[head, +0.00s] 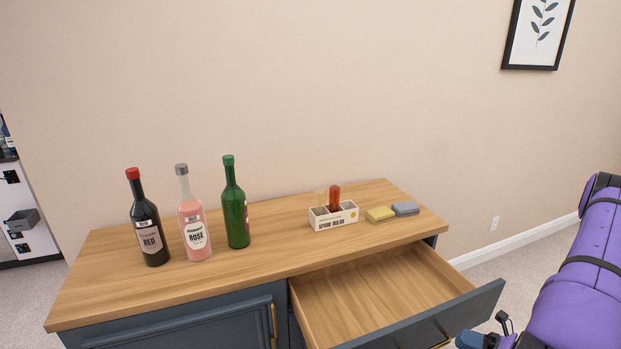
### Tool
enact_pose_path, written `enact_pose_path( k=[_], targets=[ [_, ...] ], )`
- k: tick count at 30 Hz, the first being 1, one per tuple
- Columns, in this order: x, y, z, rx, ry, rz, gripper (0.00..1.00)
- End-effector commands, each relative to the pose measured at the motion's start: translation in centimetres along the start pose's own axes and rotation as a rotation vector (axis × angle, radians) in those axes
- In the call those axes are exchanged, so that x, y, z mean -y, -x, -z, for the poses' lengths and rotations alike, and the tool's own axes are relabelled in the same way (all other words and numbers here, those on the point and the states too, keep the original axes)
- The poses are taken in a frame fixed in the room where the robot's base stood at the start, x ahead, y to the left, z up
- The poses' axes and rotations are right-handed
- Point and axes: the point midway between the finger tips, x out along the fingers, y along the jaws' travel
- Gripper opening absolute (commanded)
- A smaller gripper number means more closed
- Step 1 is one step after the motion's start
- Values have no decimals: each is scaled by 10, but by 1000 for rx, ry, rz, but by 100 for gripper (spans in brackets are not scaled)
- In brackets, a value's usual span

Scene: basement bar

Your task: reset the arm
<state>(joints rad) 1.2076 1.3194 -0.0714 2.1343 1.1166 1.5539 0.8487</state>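Part of my arm (580,285), purple with black bands, shows at the right edge of the head view. It is to the right of the cabinet and its open drawer.
A wood-topped cabinet (280,235) stands against the wall, its right drawer (350,300) pulled open and empty where visible.

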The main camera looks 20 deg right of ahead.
Motion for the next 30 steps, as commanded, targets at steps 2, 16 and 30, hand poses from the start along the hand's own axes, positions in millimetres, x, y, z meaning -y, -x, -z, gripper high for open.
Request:
enact_pose_path(
  k=[2,16,30],
  targets=[
    [-16,-9,-18,-85,77,-7,38],
    [-117,-72,-78,-572,539,-95,38],
    [-226,-133,-96,-1034,1043,-254,38]
  ],
)
